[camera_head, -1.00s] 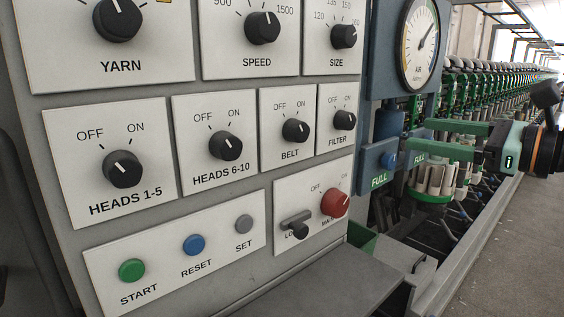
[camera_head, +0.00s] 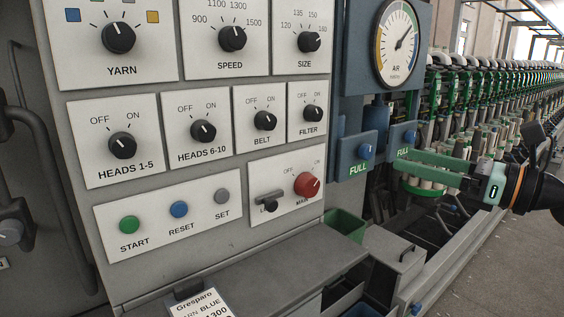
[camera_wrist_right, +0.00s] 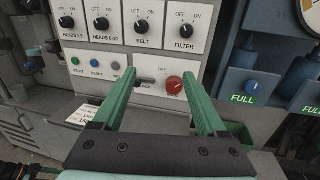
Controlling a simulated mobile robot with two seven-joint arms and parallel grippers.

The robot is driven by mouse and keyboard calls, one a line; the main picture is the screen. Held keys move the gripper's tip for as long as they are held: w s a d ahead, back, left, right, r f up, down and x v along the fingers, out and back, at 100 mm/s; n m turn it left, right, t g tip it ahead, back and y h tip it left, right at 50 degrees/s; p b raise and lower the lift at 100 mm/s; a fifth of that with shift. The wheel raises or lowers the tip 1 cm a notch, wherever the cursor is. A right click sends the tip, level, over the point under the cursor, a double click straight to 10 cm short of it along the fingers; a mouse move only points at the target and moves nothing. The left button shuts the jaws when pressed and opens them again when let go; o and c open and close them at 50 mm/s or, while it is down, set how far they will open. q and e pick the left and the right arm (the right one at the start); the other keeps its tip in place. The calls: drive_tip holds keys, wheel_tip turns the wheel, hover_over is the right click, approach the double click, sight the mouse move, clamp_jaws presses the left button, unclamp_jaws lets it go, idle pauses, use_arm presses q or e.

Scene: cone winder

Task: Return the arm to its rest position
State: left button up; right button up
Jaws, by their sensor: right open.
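My right gripper (camera_head: 402,160) comes in from the right edge in the head view, its green fingers pointing left, just below and in front of the right blue FULL box (camera_head: 403,137). In the right wrist view, the same gripper (camera_wrist_right: 157,58) has its two green fingers wide apart with nothing between them. Beyond the fingers is the grey control panel (camera_wrist_right: 150,50), with the red main knob (camera_wrist_right: 175,84) seen between them. I cannot tell any contact with the machine. My left gripper is not in view.
The control panel (camera_head: 240,165) fills the left and middle. Below it are a grey ledge (camera_head: 270,265), a paper label (camera_head: 200,303) and a green bin (camera_head: 345,225). An air gauge (camera_head: 397,42) hangs above the FULL boxes. The winder row recedes right; open floor (camera_head: 500,270) lies at lower right.

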drive_tip(key=s+a+f+m+t+h+p, duration=0.1)
drive_tip(key=a+f+m+t+h+p, duration=0.15)
drive_tip(key=f+m, duration=1.05)
drive_tip(key=s+a+f+m+t+h+p, duration=0.1)
drive_tip(key=f+m+t+h+p, duration=0.25)
drive_tip(key=f+m, duration=0.9)
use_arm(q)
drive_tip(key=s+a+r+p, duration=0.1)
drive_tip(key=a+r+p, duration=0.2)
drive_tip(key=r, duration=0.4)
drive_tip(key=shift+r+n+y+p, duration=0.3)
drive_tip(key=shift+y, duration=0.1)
use_arm(e)
drive_tip(key=s+a+f+m+g+h, duration=0.1)
drive_tip(key=s+f+m+g+h, duration=0.4)
drive_tip(key=s+f+m, duration=1.3)
drive_tip(key=s+f+g, duration=0.4)
drive_tip(key=s, duration=0.1)
drive_tip(key=shift+s+a, duration=0.15)
drive_tip(key=shift+a, duration=0.15)
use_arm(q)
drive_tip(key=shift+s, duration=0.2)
